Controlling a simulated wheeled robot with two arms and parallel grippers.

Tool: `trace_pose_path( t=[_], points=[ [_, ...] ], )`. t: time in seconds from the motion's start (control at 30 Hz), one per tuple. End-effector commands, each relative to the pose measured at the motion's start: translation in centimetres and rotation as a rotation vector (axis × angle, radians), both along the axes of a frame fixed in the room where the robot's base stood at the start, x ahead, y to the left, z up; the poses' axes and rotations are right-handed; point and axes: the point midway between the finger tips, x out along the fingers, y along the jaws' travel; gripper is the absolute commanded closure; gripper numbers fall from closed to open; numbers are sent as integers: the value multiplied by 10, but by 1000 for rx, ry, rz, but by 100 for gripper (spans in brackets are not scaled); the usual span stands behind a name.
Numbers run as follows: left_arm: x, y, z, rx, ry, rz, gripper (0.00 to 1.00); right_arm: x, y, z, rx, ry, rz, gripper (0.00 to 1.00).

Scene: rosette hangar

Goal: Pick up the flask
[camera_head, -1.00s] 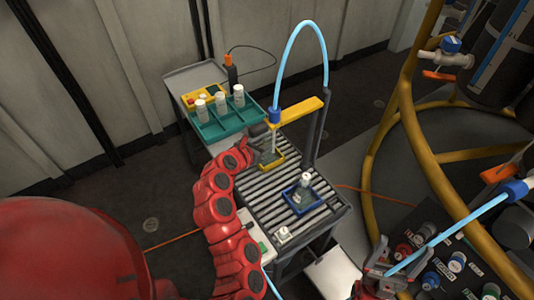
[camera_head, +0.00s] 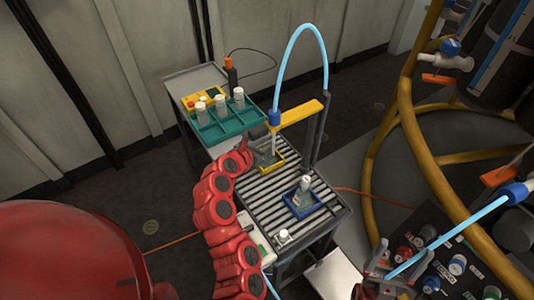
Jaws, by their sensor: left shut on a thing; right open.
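My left gripper (camera_head: 262,153) is at the yellow tray (camera_head: 272,168), under the blue nozzle (camera_head: 274,117). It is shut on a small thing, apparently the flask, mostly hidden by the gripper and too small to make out. A clear vessel with a pale top (camera_head: 305,184) stands upright in the blue tray (camera_head: 302,207), apart from my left gripper. My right gripper (camera_head: 384,273) is open at the lower right, close to the end of a light-blue hose.
The slatted bench (camera_head: 262,200) has bare slats around the blue tray. A yellow arm (camera_head: 301,112) and dark post (camera_head: 322,130) stand beside the nozzle. A teal rack (camera_head: 222,128) holds several white-capped bottles at the back left. Yellow pipework (camera_head: 420,140) curves at the right.

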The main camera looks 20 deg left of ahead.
Motion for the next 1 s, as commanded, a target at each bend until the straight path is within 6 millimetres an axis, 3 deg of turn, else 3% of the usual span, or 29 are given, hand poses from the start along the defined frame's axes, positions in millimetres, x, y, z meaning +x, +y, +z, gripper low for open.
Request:
trace_pose_path(
  t=[0.27, 0.47, 0.73, 0.8, 1.0],
  points=[
    [1, 0, 11, 1, -3, 0, 100, 0, 0, 3, 0, 0, 0, 17],
    [-1, 0, 42, -1, -6, 2, 100, 0, 0, 9, 0, 0, 0, 17],
    [-60, 17, 36, -2, -2, 5, 100, 0, 0, 8, 0, 0, 0, 17],
    [-73, 21, 41, -3, 7, 4, 100, 0, 0, 29, 0, 0, 0, 17],
    [-113, 32, 43, -4, 7, 8, 100, 0, 0, 64, 0, 0, 0, 17]
  ],
)
